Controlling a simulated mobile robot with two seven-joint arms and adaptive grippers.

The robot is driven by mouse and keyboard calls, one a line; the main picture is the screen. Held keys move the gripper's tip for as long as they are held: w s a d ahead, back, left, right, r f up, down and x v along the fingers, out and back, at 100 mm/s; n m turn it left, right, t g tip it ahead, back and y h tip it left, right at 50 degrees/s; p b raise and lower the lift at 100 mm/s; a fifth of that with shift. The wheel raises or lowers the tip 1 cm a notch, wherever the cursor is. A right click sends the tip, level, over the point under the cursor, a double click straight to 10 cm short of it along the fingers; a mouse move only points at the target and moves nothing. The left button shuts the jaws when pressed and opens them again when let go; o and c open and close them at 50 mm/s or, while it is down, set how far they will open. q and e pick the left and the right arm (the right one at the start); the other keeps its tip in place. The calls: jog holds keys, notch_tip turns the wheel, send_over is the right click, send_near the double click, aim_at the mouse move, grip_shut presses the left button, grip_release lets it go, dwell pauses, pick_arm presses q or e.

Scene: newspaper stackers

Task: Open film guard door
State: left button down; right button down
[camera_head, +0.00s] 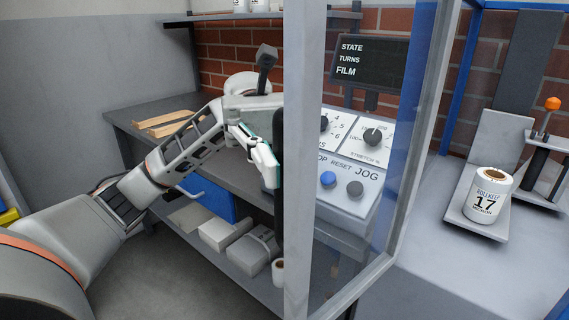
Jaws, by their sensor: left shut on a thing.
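The film guard door is a clear panel in a grey frame (303,215) in the middle of the view. Its near upright is close to me, and its bottom rail runs back to the right. The door stands at an angle to the machine opening at the right. A black vertical handle (279,215) is on the left side of the near upright. My left gripper (270,160) reaches in from the left and is shut on this handle. The upright partly hides the handle and the fingertips. My right gripper is not in view.
Through the panel show a control box (347,188) with knobs and buttons and a dark display (372,62). A film roll (490,195) sits on a grey carriage at the right. A workbench (150,108) with wooden pieces and a lower shelf of boxes stands behind my left arm.

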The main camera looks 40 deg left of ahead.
pick_arm(q)
jog(key=shift+r, duration=0.15)
jog(key=c, duration=2.2)
grip_release()
jog(key=v, duration=1.2)
jog(key=shift+s, duration=0.1)
